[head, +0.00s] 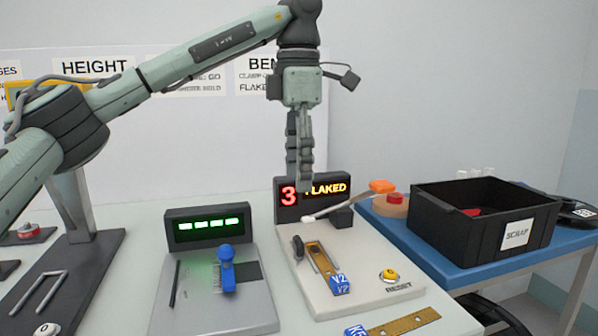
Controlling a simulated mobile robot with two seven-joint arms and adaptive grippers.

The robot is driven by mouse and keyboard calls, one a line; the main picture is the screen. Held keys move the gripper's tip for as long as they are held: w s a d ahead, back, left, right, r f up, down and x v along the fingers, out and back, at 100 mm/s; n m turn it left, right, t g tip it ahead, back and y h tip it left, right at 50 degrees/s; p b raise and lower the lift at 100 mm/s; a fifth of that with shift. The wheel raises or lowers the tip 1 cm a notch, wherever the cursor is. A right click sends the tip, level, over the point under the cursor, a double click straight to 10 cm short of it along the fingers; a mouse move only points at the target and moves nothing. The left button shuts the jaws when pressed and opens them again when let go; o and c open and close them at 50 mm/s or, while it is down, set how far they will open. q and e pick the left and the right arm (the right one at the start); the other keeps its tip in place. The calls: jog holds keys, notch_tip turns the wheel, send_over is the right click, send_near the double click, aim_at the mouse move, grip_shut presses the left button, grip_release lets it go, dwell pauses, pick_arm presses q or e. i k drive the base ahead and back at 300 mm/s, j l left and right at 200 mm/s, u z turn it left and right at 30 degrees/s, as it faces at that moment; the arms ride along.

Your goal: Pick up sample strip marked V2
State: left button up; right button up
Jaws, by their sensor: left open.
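The sample strip marked V2 (324,264) is a brass-coloured strip with a blue tag at its near end. It lies on the pale bend station (366,262), in the fixture with a dark roller or knob at its far left. My left gripper (306,186) points down, open and empty, above and behind the strip, in front of the station's display. It appears apart from the strip. My right gripper is not in view.
The display (328,189) reads "3 FLAKED". A lever with an orange end (382,186) sticks out right of the gripper. Another brass strip with a blue tag (404,321) lies in front. A yellow reset button (388,275), black scrap bin (470,226) and green-lit station (208,226) stand around.

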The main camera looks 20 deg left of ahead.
aim_at(338, 285)
jog(key=k, duration=1.5)
